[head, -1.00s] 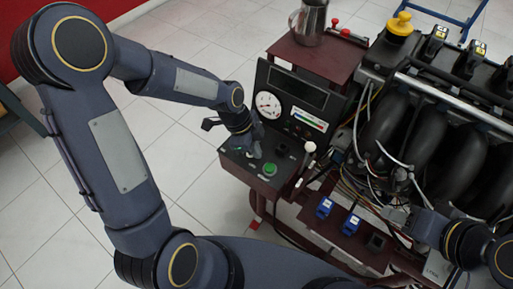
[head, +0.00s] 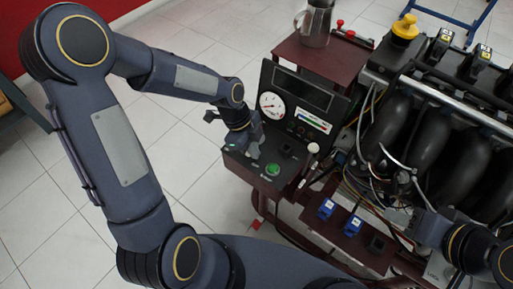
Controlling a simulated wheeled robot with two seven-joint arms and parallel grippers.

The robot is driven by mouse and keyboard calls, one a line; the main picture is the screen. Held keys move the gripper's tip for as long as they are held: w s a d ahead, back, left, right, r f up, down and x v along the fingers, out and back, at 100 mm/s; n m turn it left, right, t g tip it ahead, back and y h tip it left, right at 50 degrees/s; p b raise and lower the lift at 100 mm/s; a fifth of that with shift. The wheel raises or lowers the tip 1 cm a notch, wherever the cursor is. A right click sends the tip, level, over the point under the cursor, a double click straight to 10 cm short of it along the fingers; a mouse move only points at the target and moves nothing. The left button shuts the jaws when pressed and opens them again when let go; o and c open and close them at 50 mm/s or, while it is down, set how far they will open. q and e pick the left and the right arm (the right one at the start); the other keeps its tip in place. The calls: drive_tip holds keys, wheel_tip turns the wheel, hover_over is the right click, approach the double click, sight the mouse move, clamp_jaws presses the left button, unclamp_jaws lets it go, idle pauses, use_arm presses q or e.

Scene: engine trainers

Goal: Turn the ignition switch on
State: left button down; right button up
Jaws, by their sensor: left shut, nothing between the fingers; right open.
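My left gripper (head: 252,152) is shut and empty, pointing down at the panel's left part, just left of and behind the green button. I cannot tell whether its tips touch the panel. The ignition switch is not clearly visible; the gripper may hide it. My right gripper (head: 418,222) is at the right beside the engine, its fingers only partly visible.
The engine (head: 430,130) with black intake pipes fills the right side. A white-knobbed lever (head: 313,149) rises right of the panel. Blue connectors (head: 326,208) sit on a lower shelf. A metal jug (head: 315,22) stands on the box behind. Tiled floor lies open at left.

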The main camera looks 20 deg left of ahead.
sight(241, 155)
use_arm(q)
drive_tip(key=shift+a+m+g+p, duration=0.55)
drive_tip(key=shift+a+m, duration=0.4)
drive_tip(key=shift+m, duration=0.55)
drive_tip(key=shift+w+a+m+g+y+p, duration=0.1)
drive_tip(key=shift+a+m+g+y+p, duration=0.25)
drive_tip(key=shift+m, duration=0.4)
drive_tip(key=shift+a+m+g+y+p, duration=0.1)
drive_tip(key=shift+a+m+p, duration=0.3)
drive_tip(key=shift+m, duration=0.35)
drive_tip(key=shift+w+a+m+g+y+p, duration=0.15)
drive_tip(key=shift+a+m+p, duration=0.15)
drive_tip(key=shift+m, duration=0.25)
drive_tip(key=shift+w+a+m+g+y+p, duration=0.1)
drive_tip(key=shift+w+a+m+g+p, duration=0.05)
drive_tip(key=shift+a+m, duration=0.35)
drive_tip(key=shift+w+a, duration=0.15)
use_arm(e)
wheel_tip(241, 155, up, 4)
use_arm(q)
drive_tip(key=shift+w+a, duration=0.1)
drive_tip(key=shift+a, duration=0.05)
use_arm(e)
drive_tip(key=shift+r, duration=0.1)
